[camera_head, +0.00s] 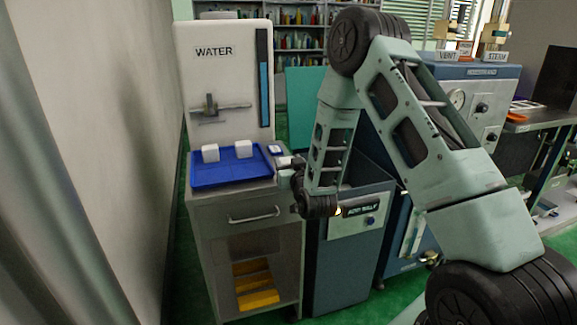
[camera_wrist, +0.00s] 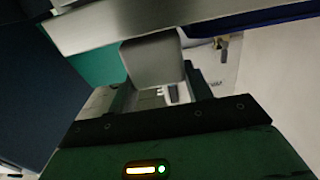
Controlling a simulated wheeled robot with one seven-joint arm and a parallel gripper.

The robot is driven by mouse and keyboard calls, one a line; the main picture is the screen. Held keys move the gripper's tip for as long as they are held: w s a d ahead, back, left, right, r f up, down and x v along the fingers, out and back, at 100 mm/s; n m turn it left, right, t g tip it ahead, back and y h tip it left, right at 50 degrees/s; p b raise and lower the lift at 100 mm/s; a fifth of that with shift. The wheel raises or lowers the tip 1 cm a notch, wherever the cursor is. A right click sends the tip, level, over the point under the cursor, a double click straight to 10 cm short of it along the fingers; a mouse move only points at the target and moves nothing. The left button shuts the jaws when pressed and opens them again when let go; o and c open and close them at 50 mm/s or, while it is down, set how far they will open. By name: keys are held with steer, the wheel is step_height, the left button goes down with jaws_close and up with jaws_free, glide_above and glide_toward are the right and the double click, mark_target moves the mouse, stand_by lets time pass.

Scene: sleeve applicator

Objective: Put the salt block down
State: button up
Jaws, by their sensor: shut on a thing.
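The salt block is a pale grey, rounded block (camera_wrist: 153,60) between my gripper's fingers (camera_wrist: 156,80) in the wrist view; my gripper is shut on it. In the head view my gripper (camera_head: 285,168) is at the right edge of the grey cabinet's top, just right of the blue tray (camera_head: 228,178). The held block is hard to tell from the fingers there. Two white blocks, one on the left (camera_head: 210,153) and one on the right (camera_head: 243,149), stand apart on the tray. I cannot tell whether the held block touches the cabinet.
The grey cabinet (camera_head: 250,196) carries the tray and a white WATER tank (camera_head: 223,75) behind it. Its metal edge (camera_wrist: 130,25) crosses the top of the wrist view. A dark blue machine (camera_head: 350,255) stands close on the right. The tray's front part is bare.

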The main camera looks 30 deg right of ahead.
steer(key=shift+f, duration=0.2)
steer(key=shift+f, duration=0.2)
steer(key=o, duration=1.1)
steer(key=shift+o, duration=0.2)
